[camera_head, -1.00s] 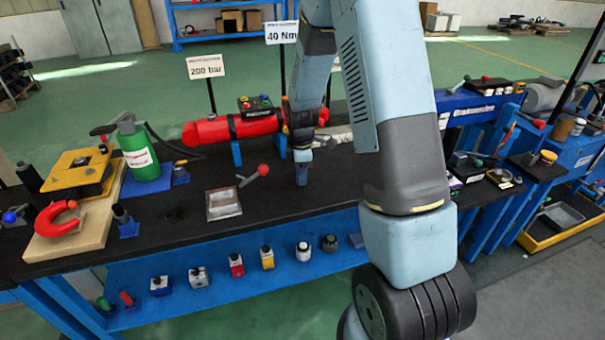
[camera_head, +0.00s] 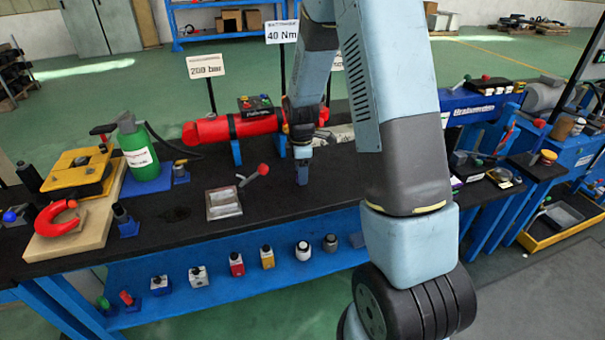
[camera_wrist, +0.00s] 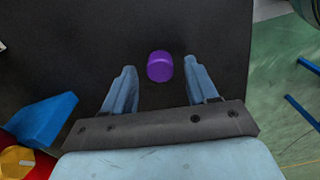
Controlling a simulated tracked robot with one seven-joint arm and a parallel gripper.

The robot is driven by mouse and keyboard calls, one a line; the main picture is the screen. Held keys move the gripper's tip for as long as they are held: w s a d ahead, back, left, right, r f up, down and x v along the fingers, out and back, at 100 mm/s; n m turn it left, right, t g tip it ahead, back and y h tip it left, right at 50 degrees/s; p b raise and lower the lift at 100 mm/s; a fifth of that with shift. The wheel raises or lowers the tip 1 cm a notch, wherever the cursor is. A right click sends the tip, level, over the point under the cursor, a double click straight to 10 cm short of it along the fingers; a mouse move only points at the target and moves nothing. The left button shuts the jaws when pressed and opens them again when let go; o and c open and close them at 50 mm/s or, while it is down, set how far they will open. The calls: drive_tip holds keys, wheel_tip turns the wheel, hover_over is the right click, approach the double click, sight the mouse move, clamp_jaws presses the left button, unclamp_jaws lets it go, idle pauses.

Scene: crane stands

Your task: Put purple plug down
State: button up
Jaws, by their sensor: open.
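The purple plug (camera_wrist: 160,66) stands on the black bench top (camera_wrist: 70,45) in the wrist view. It is a short round piece. My gripper (camera_wrist: 159,80) is open, with one blue finger on each side of the plug. The plug lies by the fingertips, closer to the right finger, with a visible gap to the left finger. In the head view my gripper (camera_head: 302,178) points down at the bench top, and the plug cannot be made out there.
A metal tray (camera_head: 223,203) and a red-knobbed lever (camera_head: 262,170) are left of my gripper. A red cylinder (camera_head: 215,131) on blue supports stands behind. The bench's front edge is close, with several small coloured items on the blue shelf (camera_head: 215,268) below.

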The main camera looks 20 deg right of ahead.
wheel_tip(320, 180, up, 11)
drive_tip(key=s+r+m+t, duration=0.3)
drive_tip(key=s+r+m, duration=0.5)
drive_tip(key=s+r, duration=0.65)
drive_tip(key=s+r+m+t, duration=0.1)
drive_tip(key=s+r+m, duration=0.2)
drive_tip(key=s, duration=0.4)
drive_tip(key=s+r+m+t, duration=0.1)
drive_tip(key=s+r+m, duration=0.2)
drive_tip(key=s+m, duration=0.2)
drive_tip(key=shift+s+t, duration=0.3)
drive_tip(key=shift+s, duration=0.6)
